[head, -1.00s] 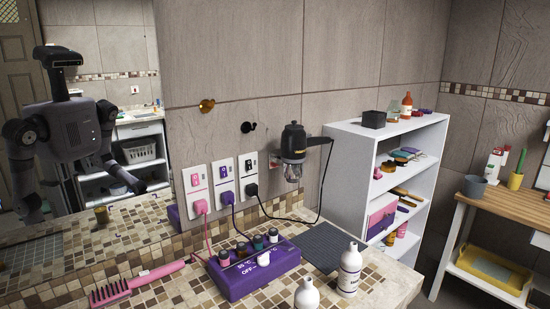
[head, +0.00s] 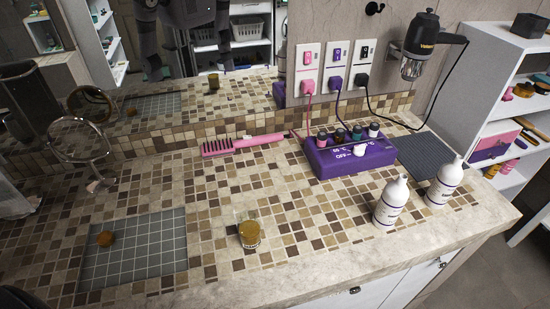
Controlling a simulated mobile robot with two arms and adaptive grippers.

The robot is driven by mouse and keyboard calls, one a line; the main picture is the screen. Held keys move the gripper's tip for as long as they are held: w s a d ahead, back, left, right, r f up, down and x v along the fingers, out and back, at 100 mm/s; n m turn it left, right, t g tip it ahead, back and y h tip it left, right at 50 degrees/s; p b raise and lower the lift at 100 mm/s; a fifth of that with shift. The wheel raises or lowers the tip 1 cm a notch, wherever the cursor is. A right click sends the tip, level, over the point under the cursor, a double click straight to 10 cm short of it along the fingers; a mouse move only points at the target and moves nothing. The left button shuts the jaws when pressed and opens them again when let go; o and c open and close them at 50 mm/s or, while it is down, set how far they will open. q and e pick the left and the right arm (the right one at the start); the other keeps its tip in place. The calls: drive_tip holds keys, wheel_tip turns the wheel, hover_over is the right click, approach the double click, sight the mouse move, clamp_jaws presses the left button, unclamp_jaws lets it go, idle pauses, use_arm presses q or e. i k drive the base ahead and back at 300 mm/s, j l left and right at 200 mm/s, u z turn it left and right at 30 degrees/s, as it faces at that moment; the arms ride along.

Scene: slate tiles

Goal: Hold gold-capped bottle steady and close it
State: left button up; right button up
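A small clear glass container (head: 249,234) with a gold-amber lower part stands upright on the mosaic counter, near the middle front. I cannot tell whether the amber is its content. A small round gold-brown piece (head: 105,239), which looks like a cap, lies on the grey grid mat (head: 150,262) at the left, apart from the container. Two white bottles with dark lettering, a nearer one (head: 391,203) and a farther one (head: 444,183), stand at the right; neither shows a gold cap. Neither of my grippers shows directly.
A purple box (head: 350,158) with small bottles in its top, a pink comb (head: 242,144) and a round stand mirror (head: 78,143) are on the counter. A dark mat (head: 432,156) lies at right. The counter between grid mat and white bottles is mostly clear.

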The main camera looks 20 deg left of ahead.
sight(249, 227)
drive_tip(key=k+u, duration=0.1)
drive_tip(key=u, duration=0.3)
drive_tip(key=j+u, duration=0.15)
drive_tip(key=u, duration=0.3)
drive_tip(key=k+j+u, duration=0.1)
drive_tip(key=u, duration=0.3)
drive_tip(key=j+u, duration=0.15)
drive_tip(key=u, duration=0.25)
drive_tip(key=z, duration=1.1)
